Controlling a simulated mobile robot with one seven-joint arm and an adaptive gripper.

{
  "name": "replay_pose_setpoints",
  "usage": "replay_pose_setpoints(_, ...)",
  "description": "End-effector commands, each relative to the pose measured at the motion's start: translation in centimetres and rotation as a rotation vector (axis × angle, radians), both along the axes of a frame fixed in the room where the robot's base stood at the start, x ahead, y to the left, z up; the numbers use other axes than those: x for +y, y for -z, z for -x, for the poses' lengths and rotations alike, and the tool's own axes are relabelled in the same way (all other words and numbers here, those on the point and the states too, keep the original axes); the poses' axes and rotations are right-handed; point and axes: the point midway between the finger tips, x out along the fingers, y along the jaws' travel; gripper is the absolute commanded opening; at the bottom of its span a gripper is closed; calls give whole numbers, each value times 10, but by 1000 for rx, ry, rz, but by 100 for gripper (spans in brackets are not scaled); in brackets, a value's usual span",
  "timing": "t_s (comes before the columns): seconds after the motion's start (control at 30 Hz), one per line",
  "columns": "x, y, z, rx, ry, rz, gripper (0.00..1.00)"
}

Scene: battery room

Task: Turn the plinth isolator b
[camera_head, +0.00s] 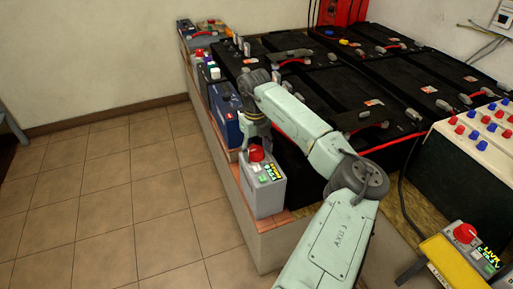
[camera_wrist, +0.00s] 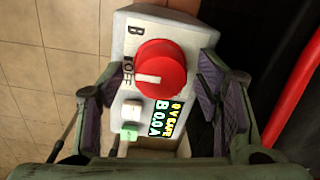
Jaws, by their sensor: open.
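The plinth isolator b is a grey box (camera_head: 263,194) with a red round knob (camera_head: 256,153), standing on the near end of the tiled ledge. In the wrist view its knob (camera_wrist: 160,67) has a white mark beside the word OFF, and a letter B is printed on the face. Its display (camera_wrist: 171,118) reads 0 V SAFE and B 0.0 A. A white button and a green button sit below the knob. My gripper (camera_wrist: 158,76) is open, with one finger on each side of the box and knob. I cannot tell whether the fingers touch the box.
A second unit with a red knob (camera_head: 465,233) and a display reading LIVE stands at lower right. Black batteries (camera_head: 340,90) fill the bench behind my arm. A blue battery (camera_head: 226,118) stands just beyond the isolator. The tiled floor (camera_head: 110,200) at left is clear.

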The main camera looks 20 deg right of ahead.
Motion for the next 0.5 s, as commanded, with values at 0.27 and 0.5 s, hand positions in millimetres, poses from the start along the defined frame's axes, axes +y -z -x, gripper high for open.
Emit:
replay_pose_setpoints(0.27,0,3,0,0,0,-1,59)
replay_pose_setpoints(0.5,0,3,0,0,0,-1,45)
